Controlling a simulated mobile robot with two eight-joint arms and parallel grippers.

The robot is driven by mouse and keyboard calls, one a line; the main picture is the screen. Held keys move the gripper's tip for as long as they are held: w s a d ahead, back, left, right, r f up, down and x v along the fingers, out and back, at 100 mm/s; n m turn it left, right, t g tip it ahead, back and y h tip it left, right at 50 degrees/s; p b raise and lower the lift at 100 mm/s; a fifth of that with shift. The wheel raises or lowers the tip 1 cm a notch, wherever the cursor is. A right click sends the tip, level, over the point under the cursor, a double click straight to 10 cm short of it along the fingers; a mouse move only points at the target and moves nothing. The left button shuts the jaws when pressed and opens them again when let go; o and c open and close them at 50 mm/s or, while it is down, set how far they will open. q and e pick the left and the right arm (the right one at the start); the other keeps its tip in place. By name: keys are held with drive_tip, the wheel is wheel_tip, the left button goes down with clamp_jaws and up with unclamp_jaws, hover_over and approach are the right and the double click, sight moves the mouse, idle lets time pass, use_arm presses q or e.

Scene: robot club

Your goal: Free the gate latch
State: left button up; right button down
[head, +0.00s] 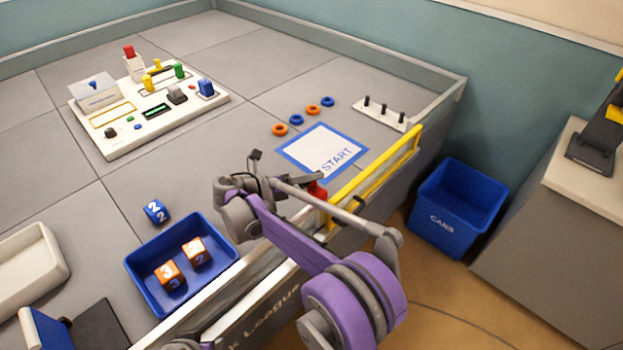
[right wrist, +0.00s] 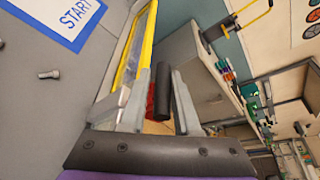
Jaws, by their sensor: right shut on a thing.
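The yellow-framed gate (head: 375,175) stands in the low wall at the arena's near right side. A red latch part (head: 317,189) shows at its left end, partly covered by my right gripper (head: 319,186). In the right wrist view, my right gripper (right wrist: 156,92) has its two grey fingers around the red part (right wrist: 151,101), with a black cylinder (right wrist: 178,93) beside it. The gripper is shut on the latch; the exact contact is hard to see. The gate's yellow frame (right wrist: 147,40) runs away beyond the fingers. My left gripper is not in view.
The START mat (head: 320,152) lies inside the gate, with several orange and blue rings behind it and a peg board (head: 382,114) near the wall. A blue tray (head: 139,278) with cubes is at left. A blue CANS bin (head: 445,225) stands outside. A bolt (right wrist: 48,75) lies on the floor.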

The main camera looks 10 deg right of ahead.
drive_tip(key=shift+s+f, duration=0.1)
drive_tip(key=shift+f, duration=0.1)
drive_tip(key=c, duration=0.7)
unclamp_jaws()
drive_tip(key=shift+r, duration=0.1)
drive_tip(key=p+v, duration=0.1)
drive_tip(key=v, duration=0.9)
drive_tip(key=shift+a+r, duration=0.15)
drive_tip(key=shift+a, duration=0.2)
drive_tip(key=shift+s, duration=0.1)
